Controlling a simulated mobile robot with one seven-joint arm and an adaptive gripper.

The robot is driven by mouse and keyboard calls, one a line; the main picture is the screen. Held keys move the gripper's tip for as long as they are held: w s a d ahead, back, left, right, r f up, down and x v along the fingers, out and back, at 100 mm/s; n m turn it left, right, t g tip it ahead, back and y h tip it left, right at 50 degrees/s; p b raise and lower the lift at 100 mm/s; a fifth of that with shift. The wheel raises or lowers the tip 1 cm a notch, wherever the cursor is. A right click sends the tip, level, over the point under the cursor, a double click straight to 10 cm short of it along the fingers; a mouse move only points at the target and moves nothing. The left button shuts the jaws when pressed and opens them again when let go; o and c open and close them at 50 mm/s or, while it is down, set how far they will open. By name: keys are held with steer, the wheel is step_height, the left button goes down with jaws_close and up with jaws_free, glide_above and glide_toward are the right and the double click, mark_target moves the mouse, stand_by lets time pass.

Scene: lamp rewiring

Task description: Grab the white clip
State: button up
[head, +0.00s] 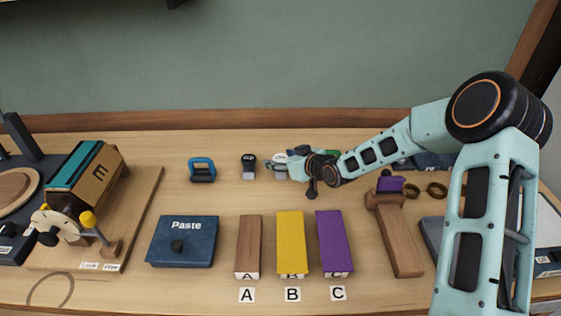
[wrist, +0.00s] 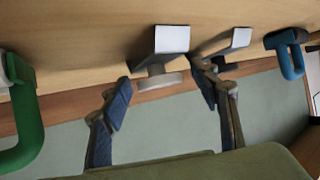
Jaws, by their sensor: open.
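The white clip (head: 280,158) is at the back of the table, partly hidden by my gripper (head: 293,166) in the head view. Nothing is gripped.
A black-topped clip (head: 249,166) and a blue clip (head: 202,170) stand left of my gripper. A green clip (wrist: 25,125) is on the other side, in the wrist view. The Paste box (head: 182,242), blocks A (head: 248,244), B (head: 291,240) and C (head: 334,240), and a wooden hammer (head: 398,238) lie in front.

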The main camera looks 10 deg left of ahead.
steer(key=c, duration=1.2)
steer(key=shift+o, duration=0.2)
